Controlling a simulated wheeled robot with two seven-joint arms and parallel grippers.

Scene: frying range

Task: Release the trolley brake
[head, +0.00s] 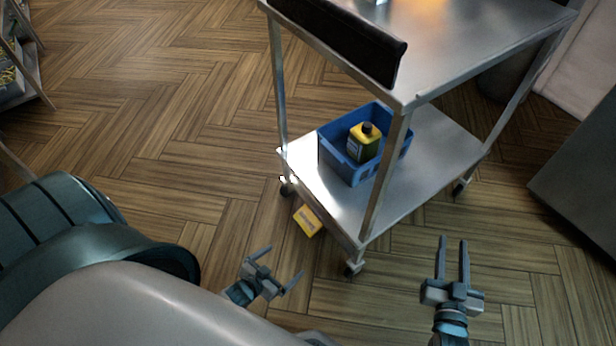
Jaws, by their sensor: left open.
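A steel trolley (290,90) with two shelves stands on small casters in the middle right. A small yellow block or plate (308,220) with dark marking sits low at its left side, near floor level, between two casters. I cannot tell whether it is the brake or how it is attached. My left gripper (283,262) is open and empty, just in front of the yellow piece and apart from it. My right gripper (453,240) is open and empty, to the right of the trolley's front caster (354,267).
A blue bin (341,168) holding a yellow bottle (363,142) stands on the lower shelf. A dark padded bar (345,35) runs along the top shelf's left edge. A grey cabinet (580,185) stands at right. The wooden floor on the left is clear.

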